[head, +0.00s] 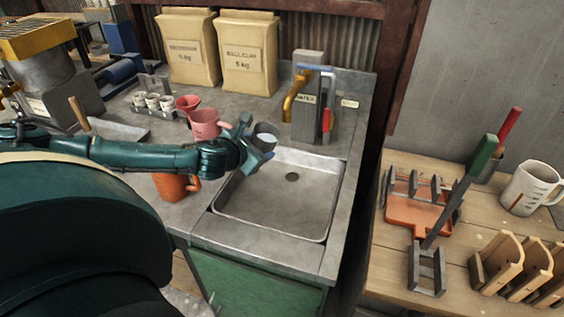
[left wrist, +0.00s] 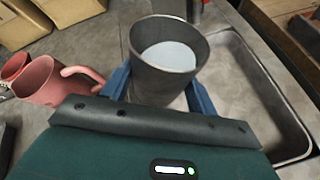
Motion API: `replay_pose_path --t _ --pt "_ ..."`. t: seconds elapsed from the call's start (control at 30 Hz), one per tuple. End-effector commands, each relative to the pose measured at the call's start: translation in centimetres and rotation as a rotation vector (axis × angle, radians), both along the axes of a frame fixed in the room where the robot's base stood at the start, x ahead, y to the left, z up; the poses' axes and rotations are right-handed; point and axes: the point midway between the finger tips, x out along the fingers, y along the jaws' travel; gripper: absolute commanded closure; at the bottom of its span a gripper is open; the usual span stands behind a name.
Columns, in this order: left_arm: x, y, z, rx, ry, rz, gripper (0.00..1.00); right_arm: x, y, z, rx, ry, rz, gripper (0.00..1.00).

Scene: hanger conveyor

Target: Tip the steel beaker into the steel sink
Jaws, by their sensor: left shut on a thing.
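The steel beaker (head: 265,134) is a dark grey cup holding a pale blue-white content. My left gripper (head: 254,146) is shut on it and holds it near the back left corner of the steel sink (head: 285,205). In the left wrist view the beaker (left wrist: 168,78) stands between the two blue fingers (left wrist: 160,95), close to upright, with its pale content level inside. The sink (left wrist: 262,105) shows to its right there. The sink basin is empty, with a dark drain in its floor. My right gripper is not in view.
A pink jug (head: 206,124) and a red funnel (head: 187,103) stand left of the beaker. An orange jug (head: 175,186) stands left of the sink. A tap post (head: 306,100) with orange spout rises behind the basin. Two paper sacks (head: 248,55) stand at the back.

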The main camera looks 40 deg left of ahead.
Motion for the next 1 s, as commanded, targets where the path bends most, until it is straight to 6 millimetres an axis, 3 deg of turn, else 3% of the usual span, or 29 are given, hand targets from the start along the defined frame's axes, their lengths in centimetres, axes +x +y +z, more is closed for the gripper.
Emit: replay_pose_path --t 0.43,1.0 --pt "-0.2 0.2 0.5 0.057 0.017 -0.001 0.72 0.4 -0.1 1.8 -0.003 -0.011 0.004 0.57" --pt "-0.1 0.2 0.6 0.102 0.030 0.001 0.72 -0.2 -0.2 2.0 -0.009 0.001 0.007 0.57"
